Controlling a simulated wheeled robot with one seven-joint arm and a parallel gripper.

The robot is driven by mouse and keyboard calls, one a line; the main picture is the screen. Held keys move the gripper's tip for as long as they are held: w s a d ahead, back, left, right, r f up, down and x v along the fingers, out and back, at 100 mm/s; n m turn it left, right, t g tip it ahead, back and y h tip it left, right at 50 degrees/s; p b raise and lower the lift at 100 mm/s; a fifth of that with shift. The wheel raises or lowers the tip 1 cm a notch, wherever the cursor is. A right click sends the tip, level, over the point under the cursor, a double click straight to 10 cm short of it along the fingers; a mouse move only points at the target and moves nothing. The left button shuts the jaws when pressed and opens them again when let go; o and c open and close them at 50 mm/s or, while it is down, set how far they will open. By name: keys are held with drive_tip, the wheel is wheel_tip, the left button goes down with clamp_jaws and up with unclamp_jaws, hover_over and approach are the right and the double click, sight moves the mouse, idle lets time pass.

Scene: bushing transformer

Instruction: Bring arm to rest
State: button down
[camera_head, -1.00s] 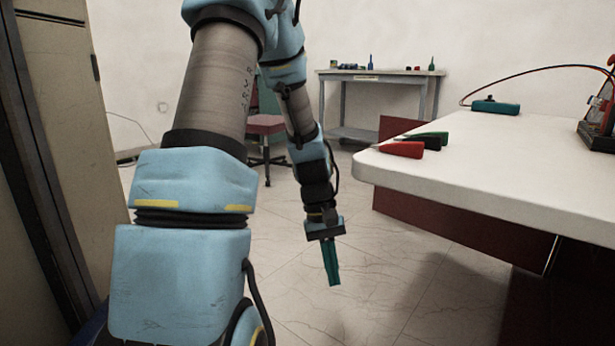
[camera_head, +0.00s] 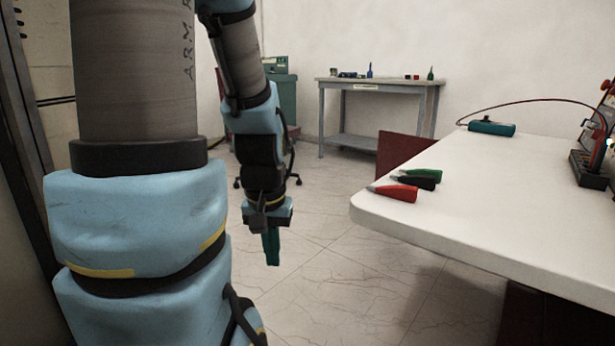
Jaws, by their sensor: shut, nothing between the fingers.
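My arm is blue and grey and fills the left part of the head view. It hangs bent downward. My gripper (camera_head: 271,258) has teal fingers that point straight down. The fingers are together with nothing between them. They hang above the tiled floor, left of the white table (camera_head: 470,230) and apart from it.
Red (camera_head: 393,192), black (camera_head: 415,182) and green (camera_head: 423,174) clips lie on the table's near left corner. A teal device (camera_head: 491,128) with a cable sits farther back. A grey workbench (camera_head: 375,85) stands by the back wall. A cabinet (camera_head: 30,130) is at left.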

wheel_tip(320, 180, up, 30)
drive_tip(key=p, duration=2.7)
drive_tip(key=shift+p, duration=0.4)
